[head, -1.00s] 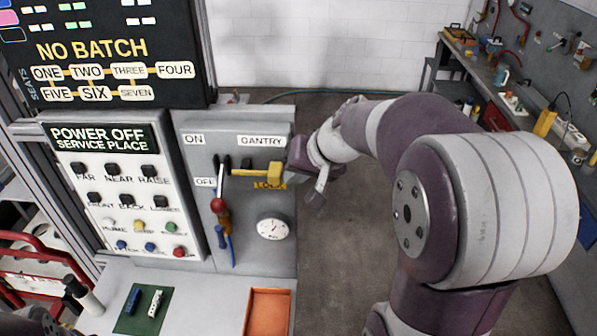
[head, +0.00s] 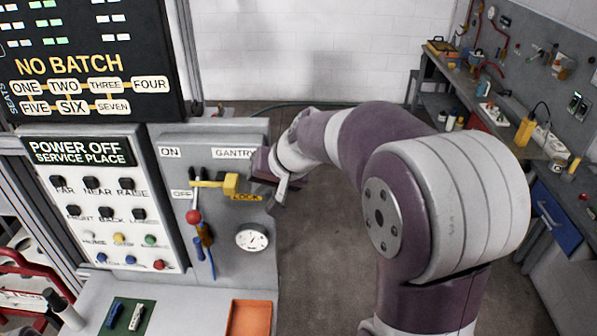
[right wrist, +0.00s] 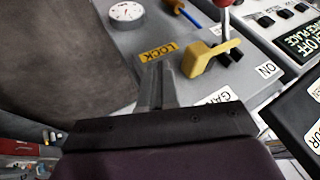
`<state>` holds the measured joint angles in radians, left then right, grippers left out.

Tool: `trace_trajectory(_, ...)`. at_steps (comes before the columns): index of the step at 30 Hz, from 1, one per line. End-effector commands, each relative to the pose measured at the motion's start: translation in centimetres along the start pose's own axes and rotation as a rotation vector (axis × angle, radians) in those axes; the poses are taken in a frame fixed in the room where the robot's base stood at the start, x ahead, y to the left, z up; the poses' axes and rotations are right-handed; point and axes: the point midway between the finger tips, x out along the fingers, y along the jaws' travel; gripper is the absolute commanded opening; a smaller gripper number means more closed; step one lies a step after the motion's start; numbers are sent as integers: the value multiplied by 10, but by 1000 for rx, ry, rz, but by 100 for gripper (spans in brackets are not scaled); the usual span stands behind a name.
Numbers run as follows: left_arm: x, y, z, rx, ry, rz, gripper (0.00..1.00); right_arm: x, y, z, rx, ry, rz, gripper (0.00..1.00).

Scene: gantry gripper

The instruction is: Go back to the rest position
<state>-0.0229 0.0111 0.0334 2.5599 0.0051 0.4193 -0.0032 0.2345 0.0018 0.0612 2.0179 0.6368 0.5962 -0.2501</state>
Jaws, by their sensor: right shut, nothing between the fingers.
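The grey wall panel (head: 225,262) carries a yellow lock bar (head: 210,183), a red-knobbed lever (head: 194,217) and a LOCK label (head: 246,197). My right gripper (head: 279,190) is just to the right of the lock bar, empty. In the right wrist view its fingers (right wrist: 156,86) are together and point at the panel beside the LOCK label (right wrist: 159,51). The yellow block end of the bar (right wrist: 197,62) is to their right, apart from them in the picture. The red lever knob shows at the wrist view's top edge. My left gripper cannot be made out.
A white button panel (head: 105,195) and a black board (head: 75,60) stand at left. A round gauge (head: 252,237) is below the LOCK label. An orange tray (head: 249,316) lies at the bottom. Open floor (head: 325,215) is right of the panel; a cluttered workbench (head: 480,125) stands at far right.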

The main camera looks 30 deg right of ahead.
Motion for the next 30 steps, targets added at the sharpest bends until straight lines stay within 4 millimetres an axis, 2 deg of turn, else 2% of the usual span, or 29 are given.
trace_trajectory(10,23,0,3,0,0,0,43,-69,2,0,-1,6,0,0)
trace_trajectory(13,18,0,2,0,0,0,43,-90,0,-1,0,4,1,0)
trace_trajectory(18,17,0,2,0,1,0,43,-101,0,0,-1,1,1,0)
trace_trajectory(23,17,0,2,0,0,0,43,-101,3,-6,8,28,12,0)
trace_trajectory(24,17,0,2,0,0,0,43,-94,14,-6,13,46,49,0)
trace_trajectory(26,21,0,2,0,1,0,43,-71,40,7,14,38,124,0)
trace_trajectory(29,46,0,5,0,0,0,43,-4,82,63,-57,-49,235,0)
trace_trajectory(30,56,0,7,0,0,0,43,22,95,90,-106,-95,267,0)
